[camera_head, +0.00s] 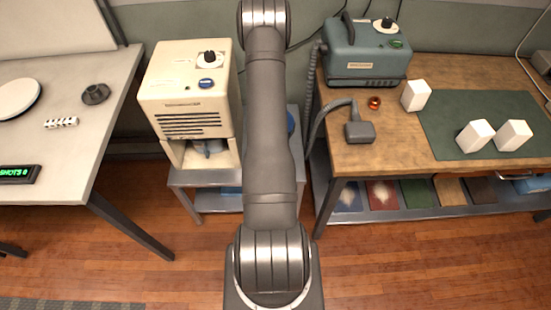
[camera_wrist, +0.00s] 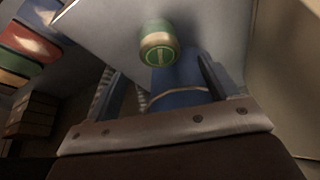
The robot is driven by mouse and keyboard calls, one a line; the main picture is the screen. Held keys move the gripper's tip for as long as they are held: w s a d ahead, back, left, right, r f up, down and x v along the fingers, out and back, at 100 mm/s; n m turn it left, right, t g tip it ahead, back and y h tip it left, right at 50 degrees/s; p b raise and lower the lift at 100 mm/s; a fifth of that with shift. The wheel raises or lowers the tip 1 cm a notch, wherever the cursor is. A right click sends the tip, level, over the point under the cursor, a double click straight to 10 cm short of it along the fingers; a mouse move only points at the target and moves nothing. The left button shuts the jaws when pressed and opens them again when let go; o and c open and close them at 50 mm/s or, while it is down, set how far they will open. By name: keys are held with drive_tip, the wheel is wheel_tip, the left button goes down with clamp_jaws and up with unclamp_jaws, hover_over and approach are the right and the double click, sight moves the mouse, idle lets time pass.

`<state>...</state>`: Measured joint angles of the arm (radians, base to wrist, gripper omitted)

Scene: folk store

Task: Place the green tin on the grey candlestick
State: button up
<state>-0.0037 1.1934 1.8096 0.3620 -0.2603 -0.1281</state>
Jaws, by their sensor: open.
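The green tin (camera_wrist: 159,52), with a gold-coloured rim, shows in the wrist view on a pale grey surface, just beyond the fingertips. My gripper (camera_wrist: 160,68) is open, its two dark fingers apart with the tin ahead of the gap and not held. In the head view my arm hides the tin and my gripper. The grey candlestick (camera_head: 95,94), low and dark, stands on the left table.
The left table (camera_head: 75,82) also bears a white plate (camera_head: 17,97), a small striped block (camera_head: 61,123) and a green-lit display (camera_head: 19,174). A cream machine (camera_head: 188,88) stands left of my arm. The right bench (camera_head: 400,160) carries a teal machine (camera_head: 367,54) and white blocks (camera_head: 475,136).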

drive_tip(key=shift+x, duration=3.75)
drive_tip(key=shift+w+d+r, duration=0.1)
drive_tip(key=shift+w, duration=0.05)
drive_tip(key=c, duration=1.2)
drive_tip(key=shift+r, duration=0.1)
drive_tip(key=shift+r, duration=0.8)
wheel_tip(320, 180, up, 2)
drive_tip(key=shift+r, duration=0.15)
drive_tip(key=s+d+r, duration=0.6)
drive_tip(key=d+r, duration=0.1)
drive_tip(key=d, duration=0.3)
drive_tip(key=w+a+r+n, duration=0.1)
drive_tip(key=a+r, duration=0.3)
drive_tip(key=r, duration=0.1)
drive_tip(key=w+a+r+n, duration=0.1)
drive_tip(key=a+r, duration=0.3)
drive_tip(key=w+a+r+y, duration=0.1)
drive_tip(key=a+r, duration=0.3)
drive_tip(key=r, duration=0.1)
drive_tip(key=shift+w+a+r+n, duration=0.2)
drive_tip(key=shift+w+r+n, duration=0.1)
drive_tip(key=shift+n, duration=0.1)
